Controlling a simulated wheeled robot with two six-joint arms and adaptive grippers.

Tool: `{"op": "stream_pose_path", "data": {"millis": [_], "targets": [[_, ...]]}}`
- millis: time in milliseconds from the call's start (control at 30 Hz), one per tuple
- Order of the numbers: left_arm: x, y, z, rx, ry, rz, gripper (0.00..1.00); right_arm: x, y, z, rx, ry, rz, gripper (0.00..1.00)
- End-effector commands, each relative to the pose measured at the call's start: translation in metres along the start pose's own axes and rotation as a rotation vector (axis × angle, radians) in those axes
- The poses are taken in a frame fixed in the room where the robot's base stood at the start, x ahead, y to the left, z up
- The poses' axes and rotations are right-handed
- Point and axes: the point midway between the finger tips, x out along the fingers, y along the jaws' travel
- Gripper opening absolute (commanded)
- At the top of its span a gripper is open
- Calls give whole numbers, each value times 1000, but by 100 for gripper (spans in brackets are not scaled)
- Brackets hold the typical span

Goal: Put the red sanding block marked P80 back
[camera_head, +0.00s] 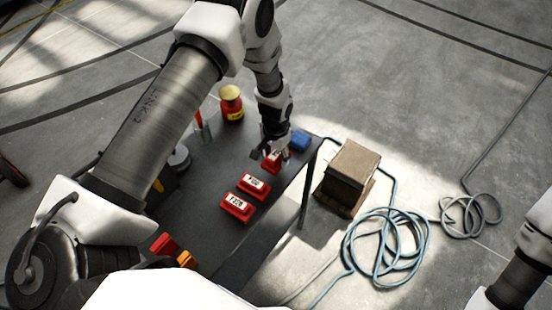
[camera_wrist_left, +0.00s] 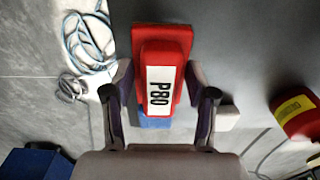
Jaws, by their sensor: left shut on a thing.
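The red sanding block marked P80 (camera_wrist_left: 187,38) is between the fingers of my left gripper (camera_wrist_left: 160,100) in the left wrist view. Its white label faces the camera. In the head view my left gripper (camera_head: 273,153) is at the far right corner of the dark table (camera_head: 215,165), shut on the red block, which is partly hidden by the fingers. I cannot tell whether the block touches the table. Two other red blocks with white labels, one (camera_head: 250,191) nearer the gripper and one (camera_head: 232,213) nearer me, lie on the table. My right gripper is out of view.
A red container with a yellow top (camera_head: 231,103) stands at the back of the table. A cardboard box (camera_head: 350,172) and coiled hose (camera_head: 390,245) are on the floor to the right.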

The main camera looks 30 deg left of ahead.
Motion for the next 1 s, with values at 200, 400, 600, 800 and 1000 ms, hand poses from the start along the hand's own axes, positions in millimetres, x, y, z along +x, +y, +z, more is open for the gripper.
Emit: {"op": "stream_pose_path", "data": {"millis": [200, 400, 600, 800, 1000], "targets": [[35, 0, 1, 0, -2, 0, 24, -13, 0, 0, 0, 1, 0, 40], [38, 0, 1, -1, -1, 0, 19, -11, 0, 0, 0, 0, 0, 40], [39, 0, 1, -1, -1, 0, 82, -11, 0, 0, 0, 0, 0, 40], [38, 0, 1, -1, -1, 0, 82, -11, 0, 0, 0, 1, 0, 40], [26, 0, 0, 0, 1, 0, 82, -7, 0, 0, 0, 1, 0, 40]]}}
